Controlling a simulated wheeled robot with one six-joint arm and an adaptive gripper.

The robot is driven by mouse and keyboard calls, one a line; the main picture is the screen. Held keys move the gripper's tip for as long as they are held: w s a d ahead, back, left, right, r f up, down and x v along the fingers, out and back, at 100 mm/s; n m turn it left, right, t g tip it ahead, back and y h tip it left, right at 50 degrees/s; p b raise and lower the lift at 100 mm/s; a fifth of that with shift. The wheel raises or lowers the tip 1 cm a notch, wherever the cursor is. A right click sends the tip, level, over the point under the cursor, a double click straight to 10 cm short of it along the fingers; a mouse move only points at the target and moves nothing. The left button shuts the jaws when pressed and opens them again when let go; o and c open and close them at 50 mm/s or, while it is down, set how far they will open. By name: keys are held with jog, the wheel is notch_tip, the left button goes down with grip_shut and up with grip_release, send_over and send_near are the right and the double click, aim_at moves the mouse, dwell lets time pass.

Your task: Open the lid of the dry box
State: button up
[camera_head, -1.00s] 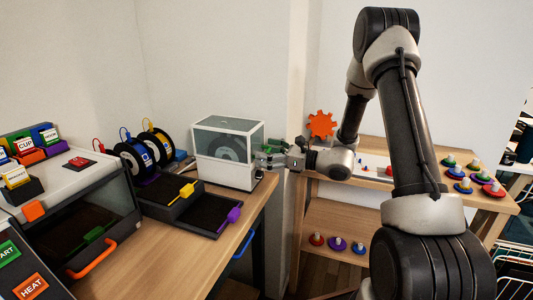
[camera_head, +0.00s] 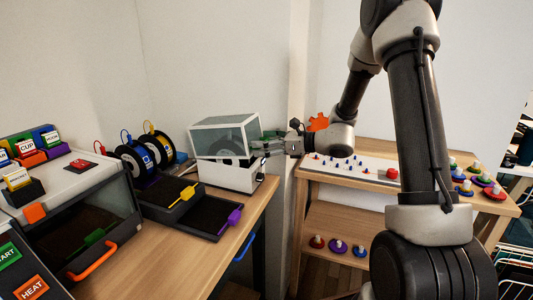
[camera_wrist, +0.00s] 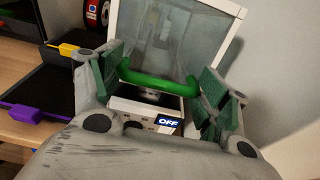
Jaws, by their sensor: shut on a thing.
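The dry box (camera_head: 232,177) is a white box on the far end of the left bench. Its clear, white-framed lid (camera_head: 222,133) is tilted, with its right front side raised and a dark gap under it. A dark spool shows inside. In the wrist view the lid (camera_wrist: 178,35) stands ahead, with a green handle (camera_wrist: 158,82) on its near edge and a display reading OFF (camera_wrist: 169,122) on the base below. My gripper (camera_head: 268,145) is at the lid's right side.
Two filament spools (camera_head: 133,158) stand left of the box. Dark trays with a yellow handle (camera_head: 187,192) and a purple handle (camera_head: 234,216) lie in front. A printer (camera_head: 75,190) is at left. A shelf with colored pieces (camera_head: 348,168) stands at right.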

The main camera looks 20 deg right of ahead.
aim_at(251, 120)
jog(key=a+r+h, duration=0.1)
jog(key=r, duration=0.1)
jog(key=w+a+r+g+h, duration=0.1)
jog(key=r, duration=0.2)
jog(key=w+a+r+g, duration=0.1)
jog(key=r, duration=0.1)
jog(key=shift+w+r+h, duration=0.1)
jog(key=shift+r+h, duration=0.2)
jog(key=shift+h, duration=0.1)
jog(key=w+a+r+h, duration=0.1)
jog(key=r, duration=0.1)
jog(key=w+a+r+g+h, duration=0.1)
jog(key=a+r, duration=0.1)
jog(key=w+a+r+g+h, duration=0.1)
jog(key=w+a+r, duration=0.1)
jog(key=shift+a+r, duration=0.2)
jog(key=shift+o, duration=0.4)
jog(key=w+a+r, duration=0.3)
jog(key=w+a, duration=0.1)
jog(key=a, duration=0.1)
jog(key=shift+w+a, duration=0.15)
jog(key=shift+a, duration=0.25)
jog(key=w+a, duration=0.5)
jog(key=a, duration=0.1)
jog(key=shift+a+r, duration=0.3)
jog(key=shift+w+a+f, duration=0.15)
jog(key=shift+w+a, duration=0.3)
jog(key=shift+a, duration=0.2)
